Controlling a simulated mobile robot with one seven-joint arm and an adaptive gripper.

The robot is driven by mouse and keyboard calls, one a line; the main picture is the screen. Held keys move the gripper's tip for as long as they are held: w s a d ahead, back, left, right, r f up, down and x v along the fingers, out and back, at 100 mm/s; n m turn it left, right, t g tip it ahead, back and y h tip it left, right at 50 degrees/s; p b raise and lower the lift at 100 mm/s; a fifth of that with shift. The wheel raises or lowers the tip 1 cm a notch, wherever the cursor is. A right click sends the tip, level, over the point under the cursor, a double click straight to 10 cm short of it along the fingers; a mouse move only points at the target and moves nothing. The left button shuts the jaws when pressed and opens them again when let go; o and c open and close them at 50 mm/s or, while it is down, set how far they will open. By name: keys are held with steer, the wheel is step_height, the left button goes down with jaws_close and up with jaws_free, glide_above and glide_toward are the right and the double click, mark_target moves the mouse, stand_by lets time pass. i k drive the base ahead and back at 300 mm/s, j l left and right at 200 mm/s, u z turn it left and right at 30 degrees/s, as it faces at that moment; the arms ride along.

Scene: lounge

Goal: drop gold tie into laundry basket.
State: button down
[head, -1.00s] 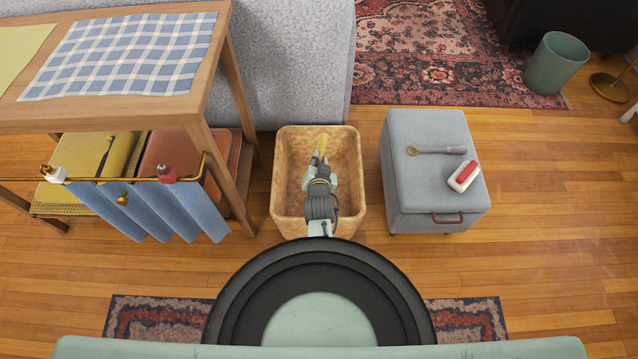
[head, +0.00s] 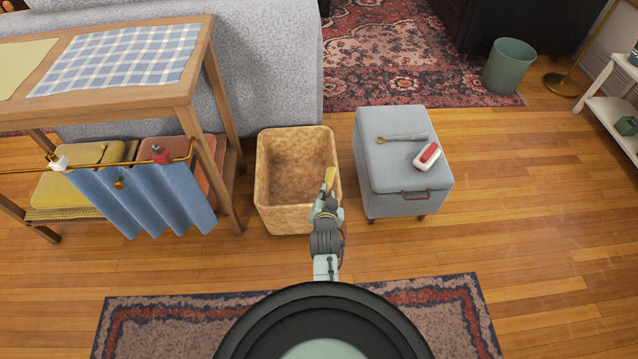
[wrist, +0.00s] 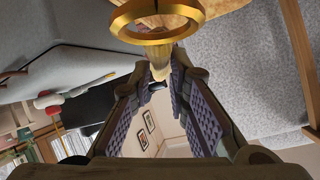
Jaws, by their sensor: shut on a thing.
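The gold tie (head: 330,178) is between the fingertips of my gripper (head: 326,191), over the right side of the laundry basket near its front corner. In the wrist view the tie (wrist: 160,57) shows as a brush-like gold piece with a gold ring beyond it, gripped at the near end by my shut gripper (wrist: 158,84). The tan laundry basket (head: 265,185) stands open on the floor, and its visible inside looks empty. The height of the tie above the rim is hard to tell.
A wooden table (head: 150,100) with a blue cloth on a rail (head: 150,200) stands left. A grey sofa (head: 270,70) is behind.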

mark_target(294, 197)
steer(key=z, duration=1.3)
steer(key=j+z, duration=0.2)
steer(key=z, duration=0.25)
steer(key=j+z, duration=0.15)
steer(key=z, duration=0.35)
steer(key=k+j, duration=0.1)
steer(key=j, duration=0.25)
steer(key=k+j, duration=0.15)
steer(key=j, duration=0.25)
steer(key=k+j, duration=0.1)
steer(key=j, duration=0.25)
steer(key=k+j, duration=0.15)
steer(key=j, duration=0.2)
steer(key=k+j, duration=0.1)
steer(key=j, duration=0.3)
steer(key=k+j, duration=0.1)
steer(key=j, duration=0.25)
